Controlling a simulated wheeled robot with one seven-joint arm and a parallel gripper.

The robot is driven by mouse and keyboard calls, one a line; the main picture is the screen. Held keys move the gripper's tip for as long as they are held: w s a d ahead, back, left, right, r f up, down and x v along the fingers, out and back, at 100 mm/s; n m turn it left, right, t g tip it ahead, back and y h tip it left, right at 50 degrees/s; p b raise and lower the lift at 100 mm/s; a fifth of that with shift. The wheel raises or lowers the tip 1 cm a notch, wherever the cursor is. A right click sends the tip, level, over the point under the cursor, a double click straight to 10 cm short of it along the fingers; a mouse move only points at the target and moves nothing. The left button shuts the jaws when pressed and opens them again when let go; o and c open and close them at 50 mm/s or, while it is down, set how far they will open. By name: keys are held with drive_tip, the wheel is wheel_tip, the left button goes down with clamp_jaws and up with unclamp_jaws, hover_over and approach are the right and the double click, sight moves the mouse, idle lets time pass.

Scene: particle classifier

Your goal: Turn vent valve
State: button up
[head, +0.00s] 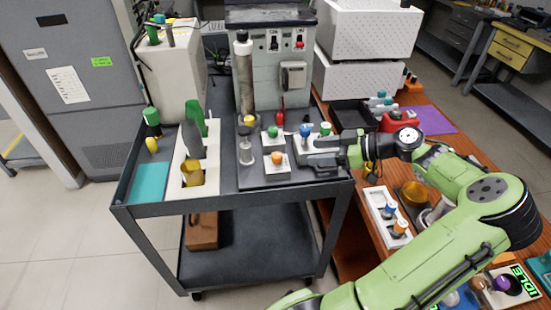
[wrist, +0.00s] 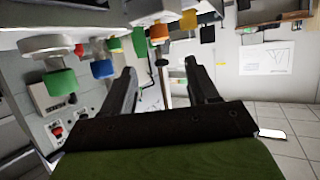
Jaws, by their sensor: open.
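Which knob is the vent valve is not marked legibly in either view. On the cart top in the head view are a left green knob (head: 273,131), a blue knob (head: 305,130), a right green knob (head: 325,128) and an orange knob (head: 277,157) on a white block. My gripper (head: 314,157) reaches in from the right, beside these knobs. In the wrist view my gripper (wrist: 159,66) is open and empty. A green knob (wrist: 60,82) and a blue knob (wrist: 103,68) lie left of its fingers. An orange knob (wrist: 159,32) shows beyond the fingertips.
A grey instrument cabinet (head: 273,60) with a tall metal cylinder (head: 244,75) stands behind the knobs. A wooden table (head: 445,150) with a white rack (head: 376,200) is at right.

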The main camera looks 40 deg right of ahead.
sight(279, 155)
drive_tip(key=b+x, duration=0.3)
drive_tip(key=x, duration=1)
drive_tip(key=shift+f, duration=0.15)
drive_tip(key=c, duration=0.9)
drive_tip(key=shift+c, duration=0.2)
